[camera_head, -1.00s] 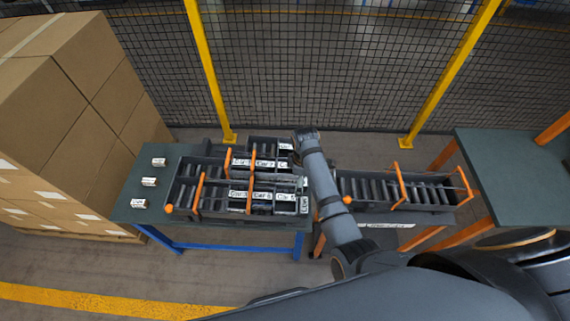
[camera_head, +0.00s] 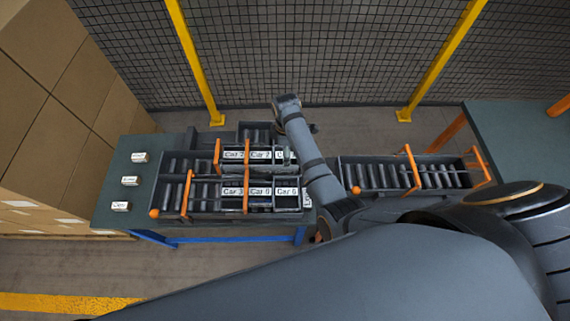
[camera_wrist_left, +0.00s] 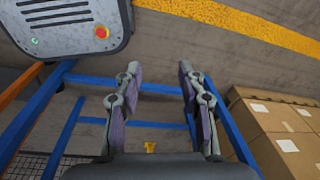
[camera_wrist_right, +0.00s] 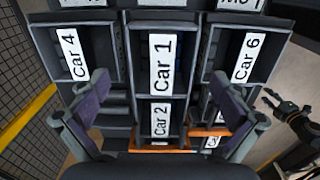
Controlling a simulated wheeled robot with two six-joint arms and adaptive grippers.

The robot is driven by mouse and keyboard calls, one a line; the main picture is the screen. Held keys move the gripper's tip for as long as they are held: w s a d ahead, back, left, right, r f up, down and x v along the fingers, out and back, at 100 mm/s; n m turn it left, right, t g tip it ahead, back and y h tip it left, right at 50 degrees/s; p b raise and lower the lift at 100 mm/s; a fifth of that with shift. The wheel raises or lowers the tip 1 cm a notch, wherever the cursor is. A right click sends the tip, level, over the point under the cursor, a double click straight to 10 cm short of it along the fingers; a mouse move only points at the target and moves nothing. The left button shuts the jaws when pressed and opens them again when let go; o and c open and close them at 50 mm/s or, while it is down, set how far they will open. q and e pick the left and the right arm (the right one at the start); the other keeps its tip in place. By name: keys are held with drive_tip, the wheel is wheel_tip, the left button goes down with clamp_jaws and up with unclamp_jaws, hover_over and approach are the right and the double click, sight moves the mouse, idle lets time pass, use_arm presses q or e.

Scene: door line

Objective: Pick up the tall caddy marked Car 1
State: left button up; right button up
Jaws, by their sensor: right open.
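The caddy marked Car 1 (camera_wrist_right: 162,64) is in the middle of the right wrist view, a tall dark box with a white label. My right gripper (camera_wrist_right: 160,84) is open, its fingers spread to the left and right of the Car 1 label, with no visible grip on it. In the head view my right arm reaches over the bench, and its gripper end is mostly hidden among the caddies. My left gripper (camera_wrist_left: 160,69) is open and empty, over the floor and blue bench frame in the left wrist view.
Caddies marked Car 4 (camera_wrist_right: 74,62), Car 6 (camera_wrist_right: 243,58) and Car 2 (camera_wrist_right: 160,121) stand close around. A roller rack with orange handles (camera_head: 408,172) lies to the right. Stacked cartons (camera_head: 45,90) stand left, mesh fence (camera_head: 330,50) behind.

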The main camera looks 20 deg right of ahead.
sight(278, 169)
drive_tip(key=shift+f, duration=0.1)
wheel_tip(278, 169, down, 5)
drive_tip(key=b, duration=0.7)
drive_tip(key=shift+a+b, duration=0.1)
drive_tip(key=shift+b, duration=0.3)
drive_tip(key=shift+s+r, duration=0.1)
drive_tip(key=shift+r, duration=0.1)
drive_tip(key=shift+c, duration=0.7)
drive_tip(key=c, duration=0.7)
use_arm(q)
wheel_tip(278, 169, down, 8)
drive_tip(key=shift+w+r, duration=0.15)
drive_tip(key=shift+w, duration=0.3)
use_arm(e)
drive_tip(key=c, duration=0.7)
